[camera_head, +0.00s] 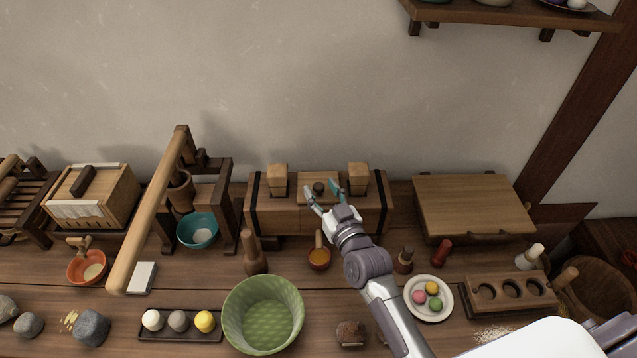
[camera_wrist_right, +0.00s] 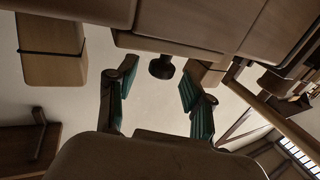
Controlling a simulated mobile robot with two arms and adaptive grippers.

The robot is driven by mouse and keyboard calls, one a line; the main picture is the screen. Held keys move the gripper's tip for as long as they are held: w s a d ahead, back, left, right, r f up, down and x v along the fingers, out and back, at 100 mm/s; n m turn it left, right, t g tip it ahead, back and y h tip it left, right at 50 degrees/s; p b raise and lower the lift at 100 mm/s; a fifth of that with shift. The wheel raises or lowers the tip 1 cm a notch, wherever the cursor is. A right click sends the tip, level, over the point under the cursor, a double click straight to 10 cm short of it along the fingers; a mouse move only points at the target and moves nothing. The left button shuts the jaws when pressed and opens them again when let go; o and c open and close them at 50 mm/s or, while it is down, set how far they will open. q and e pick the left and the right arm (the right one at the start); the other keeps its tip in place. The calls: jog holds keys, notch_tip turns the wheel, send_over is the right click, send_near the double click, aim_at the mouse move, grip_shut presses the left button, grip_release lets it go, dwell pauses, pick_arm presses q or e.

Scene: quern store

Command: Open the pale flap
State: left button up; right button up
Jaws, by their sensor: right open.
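A small pale wooden flap (camera_head: 316,178) with a dark round knob (camera_head: 319,188) lies in the top middle of a long brown wooden chest (camera_head: 288,217). The flap looks closed. The knob also shows in the right wrist view (camera_wrist_right: 162,67). My right gripper (camera_head: 322,193) is open, with teal-lined fingers. In the head view its fingertips appear on either side of the knob. In the right wrist view, the knob is ahead of the gap between the fingers (camera_wrist_right: 152,98), and nothing is held. My left gripper is out of view.
Two wooden blocks, left (camera_head: 277,180) and right (camera_head: 358,179), stand on the chest beside the flap. A wide board-like lid (camera_head: 473,205) is to the right.

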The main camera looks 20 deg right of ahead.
jog(key=shift+w, duration=0.6)
jog(key=shift+w+a, duration=0.1)
jog(key=shift+w, duration=0.35)
jog(key=c, duration=0.8)
grip_shut()
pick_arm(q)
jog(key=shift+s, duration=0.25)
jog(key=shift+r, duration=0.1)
